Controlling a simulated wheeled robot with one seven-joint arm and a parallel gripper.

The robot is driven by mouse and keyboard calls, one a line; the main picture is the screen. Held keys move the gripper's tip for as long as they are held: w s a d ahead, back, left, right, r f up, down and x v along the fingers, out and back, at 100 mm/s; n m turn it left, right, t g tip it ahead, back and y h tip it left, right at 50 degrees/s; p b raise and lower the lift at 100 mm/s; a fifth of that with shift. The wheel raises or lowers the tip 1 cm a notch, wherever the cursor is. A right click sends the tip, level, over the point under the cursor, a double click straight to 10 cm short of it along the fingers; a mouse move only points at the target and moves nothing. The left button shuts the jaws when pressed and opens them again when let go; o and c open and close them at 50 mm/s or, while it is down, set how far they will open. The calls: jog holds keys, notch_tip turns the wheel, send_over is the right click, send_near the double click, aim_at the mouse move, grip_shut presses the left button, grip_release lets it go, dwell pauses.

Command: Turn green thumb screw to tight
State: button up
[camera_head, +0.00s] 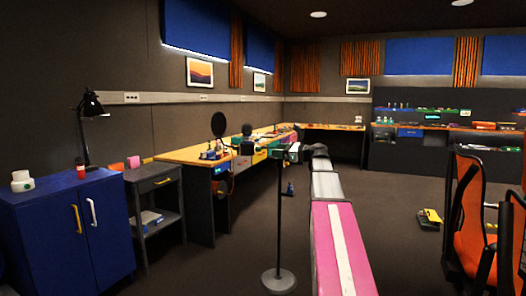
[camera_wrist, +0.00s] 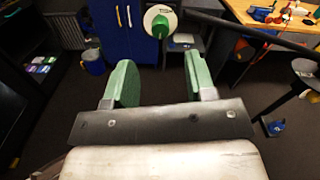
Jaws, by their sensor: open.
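In the head view a black stand (camera_head: 279,220) with a round base rises near the end of my arm. The screw is too small to make out there.
A blue cabinet (camera_head: 75,230) with a lamp stands at the left, beside a grey side table (camera_head: 155,185). Workbenches (camera_head: 195,154) line the left and back walls. An orange chair (camera_head: 470,215) is at the right.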

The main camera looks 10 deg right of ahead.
aim_at(261, 149)
jog(key=x, duration=0.7)
jog(key=shift+w+a, duration=0.2)
jog(key=c, duration=0.9)
